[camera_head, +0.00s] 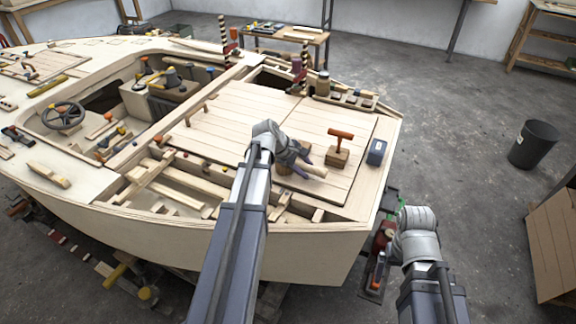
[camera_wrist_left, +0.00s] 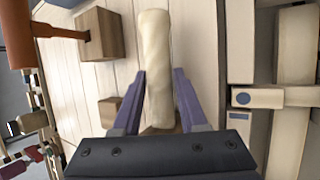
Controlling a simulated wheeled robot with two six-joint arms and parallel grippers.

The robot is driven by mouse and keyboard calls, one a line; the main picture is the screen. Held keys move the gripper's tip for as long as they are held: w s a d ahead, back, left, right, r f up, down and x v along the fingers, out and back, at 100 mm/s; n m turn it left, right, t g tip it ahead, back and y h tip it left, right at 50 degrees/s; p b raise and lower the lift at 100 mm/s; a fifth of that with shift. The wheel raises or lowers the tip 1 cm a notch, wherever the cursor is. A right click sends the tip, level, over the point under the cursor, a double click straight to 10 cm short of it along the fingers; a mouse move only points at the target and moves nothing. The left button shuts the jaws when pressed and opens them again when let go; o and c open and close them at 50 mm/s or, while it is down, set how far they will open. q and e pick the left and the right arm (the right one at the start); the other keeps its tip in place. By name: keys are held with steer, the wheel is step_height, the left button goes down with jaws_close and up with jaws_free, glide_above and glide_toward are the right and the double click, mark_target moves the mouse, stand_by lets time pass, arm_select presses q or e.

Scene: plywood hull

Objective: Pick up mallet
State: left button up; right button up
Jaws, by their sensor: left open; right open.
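A pale, round wooden bar, which looks like the mallet's handle (camera_wrist_left: 153,50), lies between the spread purple fingers of my left gripper (camera_wrist_left: 160,76) in the left wrist view. The fingers stand on either side of it and are not closed on it. In the head view my left gripper (camera_head: 302,167) is low over the deck planks, and the pale bar (camera_head: 318,171) sticks out to its right. The bar's near end and any mallet head are hidden behind the gripper.
A red-brown T-shaped piece (camera_head: 341,134) stands on a wooden block (camera_head: 337,157) right of my left gripper. A blue box (camera_head: 376,152) sits near the deck edge. Open framed bays (camera_head: 180,190) lie left of my left arm. A bin (camera_head: 533,144) stands on the floor.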

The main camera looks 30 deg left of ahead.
arm_select(q)
steer(key=shift+c, duration=0.3)
jaws_close()
steer(key=shift+r, duration=0.1)
arm_select(e)
steer(key=shift+r, duration=0.1)
